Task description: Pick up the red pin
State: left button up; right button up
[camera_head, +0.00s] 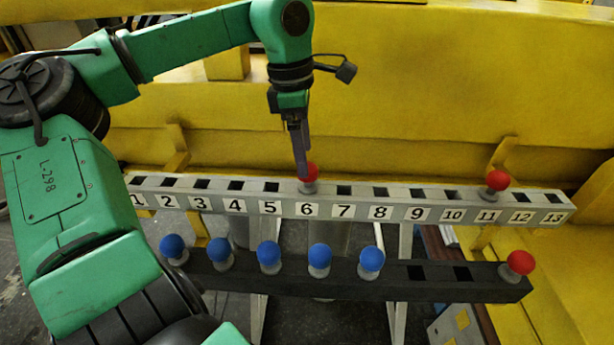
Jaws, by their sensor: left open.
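A red pin (309,177) with a round head stands upright at slot 6 of the grey numbered rail (420,213). My left gripper (302,168) reaches down from above, its fingertips right at this pin's head and partly covering it. The left gripper is open; I cannot tell whether its fingers touch the head. A second red pin (497,180) stands at slot 11 of the grey rail. A third red pin (520,263) stands at the right end of the black rail (440,289). My right gripper is not in view.
Several blue pins (269,254) stand along the black rail, in front of the grey rail. Two black rail slots (417,272) left of the red pin are empty. A yellow structure (430,90) rises behind the grey rail. The grey rail's other slots look empty.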

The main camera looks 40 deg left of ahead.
aim_at(309, 164)
pick_arm(q)
jog(key=f, duration=0.1)
jog(key=f+p, duration=0.1)
jog(key=f, duration=0.1)
jog(key=w+f+p, duration=0.1)
jog(key=shift+d+f, duration=0.25)
jog(key=shift+d, duration=0.05)
jog(key=shift+s+f, duration=0.15)
jog(key=shift+f, duration=0.1)
jog(key=shift+s+a, duration=0.1)
jog(key=shift+s, duration=0.05)
jog(key=shift+c, duration=0.6)
jog(key=c, duration=0.5)
grip_shut()
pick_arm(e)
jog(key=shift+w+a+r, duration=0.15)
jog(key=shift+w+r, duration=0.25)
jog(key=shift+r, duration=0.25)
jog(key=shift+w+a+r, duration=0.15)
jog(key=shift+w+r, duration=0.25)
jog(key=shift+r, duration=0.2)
